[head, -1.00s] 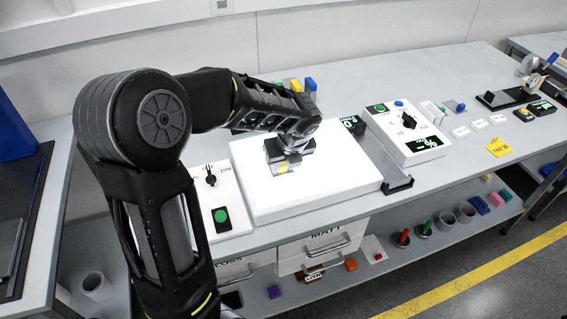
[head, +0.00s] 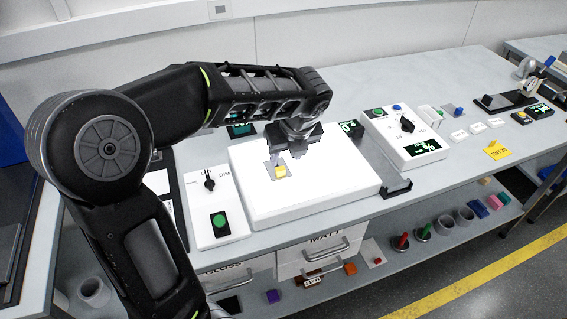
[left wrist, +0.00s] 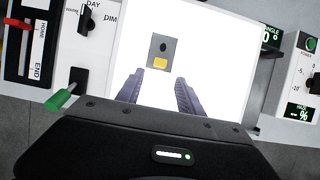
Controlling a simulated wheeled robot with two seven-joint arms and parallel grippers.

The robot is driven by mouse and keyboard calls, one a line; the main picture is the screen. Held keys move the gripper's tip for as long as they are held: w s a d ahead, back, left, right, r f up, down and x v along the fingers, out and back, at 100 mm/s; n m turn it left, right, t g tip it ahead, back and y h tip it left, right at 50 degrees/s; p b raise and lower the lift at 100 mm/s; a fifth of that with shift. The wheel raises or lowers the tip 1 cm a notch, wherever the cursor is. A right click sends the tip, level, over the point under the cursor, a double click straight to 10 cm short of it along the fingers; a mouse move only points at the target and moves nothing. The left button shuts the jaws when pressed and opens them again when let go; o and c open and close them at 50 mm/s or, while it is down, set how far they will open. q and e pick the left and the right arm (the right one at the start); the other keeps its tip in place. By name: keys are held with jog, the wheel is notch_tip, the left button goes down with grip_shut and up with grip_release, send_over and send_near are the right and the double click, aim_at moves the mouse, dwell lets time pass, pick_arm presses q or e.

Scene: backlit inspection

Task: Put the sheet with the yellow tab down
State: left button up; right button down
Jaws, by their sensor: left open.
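The sheet (head: 270,170) is a small grey square with a yellow tab (head: 281,173). It lies on the bright white light panel (head: 335,195), left of the panel's middle. In the left wrist view the sheet (left wrist: 171,45) lies flat, with a dark round spot and the yellow tab (left wrist: 160,63) at its near edge. My left gripper (head: 290,154) is open and empty above the panel, apart from the sheet. Its two fingers (left wrist: 158,80) point toward the tab's side in the left wrist view. My right gripper is not in view.
A dial box with a green button (head: 220,222) stands left of the panel. A haze meter box (head: 400,130) stands to its right, with a small black bracket (head: 397,189) between. Drawers and a lower shelf with several small items are below. Bare panel surrounds the sheet.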

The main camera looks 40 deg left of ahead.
pick_arm(q)
jog(key=v, duration=0.4)
